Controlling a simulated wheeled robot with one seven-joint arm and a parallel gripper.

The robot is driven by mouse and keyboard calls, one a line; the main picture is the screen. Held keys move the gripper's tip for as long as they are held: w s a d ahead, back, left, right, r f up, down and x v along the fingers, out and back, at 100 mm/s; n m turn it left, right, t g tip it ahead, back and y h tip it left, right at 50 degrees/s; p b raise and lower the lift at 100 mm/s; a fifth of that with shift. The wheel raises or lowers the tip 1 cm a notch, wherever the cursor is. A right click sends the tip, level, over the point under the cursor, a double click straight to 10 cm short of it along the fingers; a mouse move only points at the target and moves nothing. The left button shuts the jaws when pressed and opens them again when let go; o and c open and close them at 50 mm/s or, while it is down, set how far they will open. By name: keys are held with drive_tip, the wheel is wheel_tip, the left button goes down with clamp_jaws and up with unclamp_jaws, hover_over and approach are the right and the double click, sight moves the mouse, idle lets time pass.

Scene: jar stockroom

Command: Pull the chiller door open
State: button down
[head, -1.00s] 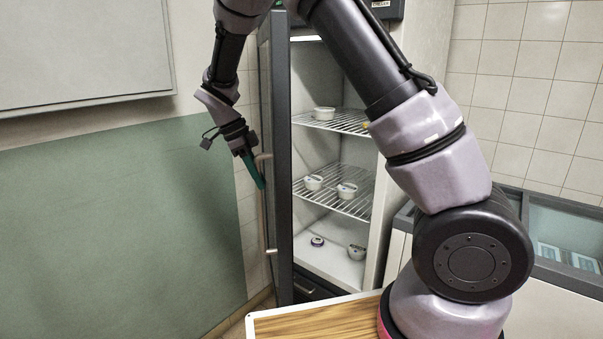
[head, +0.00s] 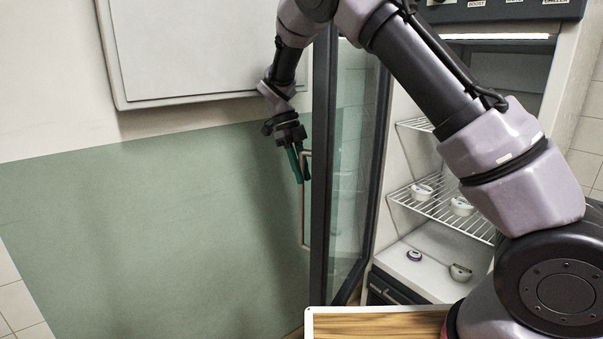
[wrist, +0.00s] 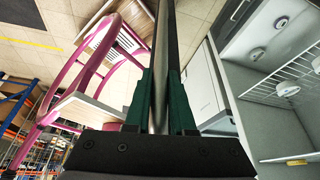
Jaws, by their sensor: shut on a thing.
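The chiller door (head: 322,170) is a dark-framed glass door standing wide open to the left of the chiller cabinet. Its long bar handle (head: 302,215) runs upright along the door's outer side. My gripper (head: 301,172) is at the upper part of this handle, with its green fingers pointing down. In the wrist view the green fingers (wrist: 160,105) are closed on either side of the handle bar (wrist: 160,60). The chiller's inside (head: 415,255) shows to the right of the door, partly hidden behind my arm.
Wire shelves (head: 440,208) in the chiller hold several small white tubs (head: 422,192). A wood-topped surface with a white rim (head: 309,325) is at the bottom. A green and white wall (head: 150,230) with a pale panel (head: 200,50) stands behind the door.

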drive_tip(key=shift+a, duration=0.1)
drive_tip(key=c, duration=0.8)
unclamp_jaws()
drive_tip(key=shift+o, duration=0.2)
wheel_tip(320, 180, up, 10)
